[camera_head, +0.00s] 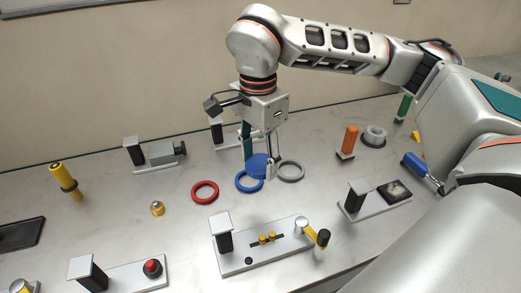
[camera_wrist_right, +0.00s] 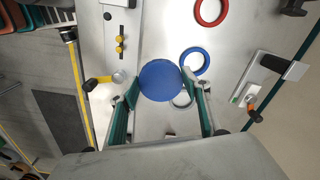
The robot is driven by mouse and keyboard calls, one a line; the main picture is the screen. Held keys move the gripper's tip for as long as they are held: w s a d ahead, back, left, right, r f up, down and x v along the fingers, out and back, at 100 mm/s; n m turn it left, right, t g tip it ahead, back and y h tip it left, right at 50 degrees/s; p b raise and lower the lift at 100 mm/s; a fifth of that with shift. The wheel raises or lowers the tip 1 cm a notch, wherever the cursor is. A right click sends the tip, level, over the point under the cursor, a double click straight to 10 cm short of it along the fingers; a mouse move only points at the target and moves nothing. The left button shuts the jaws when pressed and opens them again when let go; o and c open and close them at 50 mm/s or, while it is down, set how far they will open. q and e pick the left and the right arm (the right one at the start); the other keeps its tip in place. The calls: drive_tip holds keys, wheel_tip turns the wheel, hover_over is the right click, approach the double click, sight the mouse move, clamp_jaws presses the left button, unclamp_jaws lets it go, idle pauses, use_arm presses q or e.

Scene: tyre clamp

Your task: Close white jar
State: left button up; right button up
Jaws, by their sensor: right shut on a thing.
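My right gripper (camera_head: 260,160) points down over the middle of the table. It is shut on a round blue disc (camera_head: 258,167), which may be a lid. In the right wrist view the blue disc (camera_wrist_right: 160,81) sits between the green-padded fingertips (camera_wrist_right: 160,85). No clearly white jar shows. A pale grey round thing with an opening (camera_head: 375,135), possibly the jar, stands at the back right, apart from my gripper. My left gripper is not in view.
Blue (camera_head: 249,182), grey (camera_head: 291,171) and red (camera_head: 204,191) rings lie near my right gripper. A plate with yellow knobs (camera_head: 266,241) is in front. An orange-handled thing (camera_head: 349,140) stands at the right. The table left of the red ring has some free room.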

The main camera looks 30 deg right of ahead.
sight(256, 168)
drive_tip(key=n, duration=0.2)
drive_tip(key=f+n, duration=0.1)
drive_tip(key=n, duration=0.1)
drive_tip(key=shift+s+a+n, duration=0.1)
drive_tip(key=shift+a+n, duration=0.05)
drive_tip(key=shift+n, duration=0.25)
drive_tip(key=n, duration=0.2)
drive_tip(key=f+n, duration=0.1)
drive_tip(key=n, duration=0.1)
drive_tip(key=shift+s+a+f, duration=0.1)
drive_tip(key=shift+a, duration=0.05)
drive_tip(key=n, duration=0.4)
drive_tip(key=shift+a+f, duration=0.15)
drive_tip(key=shift+f, duration=0.25)
drive_tip(key=n, duration=0.3)
drive_tip(key=shift+s+a+f+n, duration=0.15)
drive_tip(key=shift+f+n, duration=0.15)
drive_tip(key=shift+f, duration=0.05)
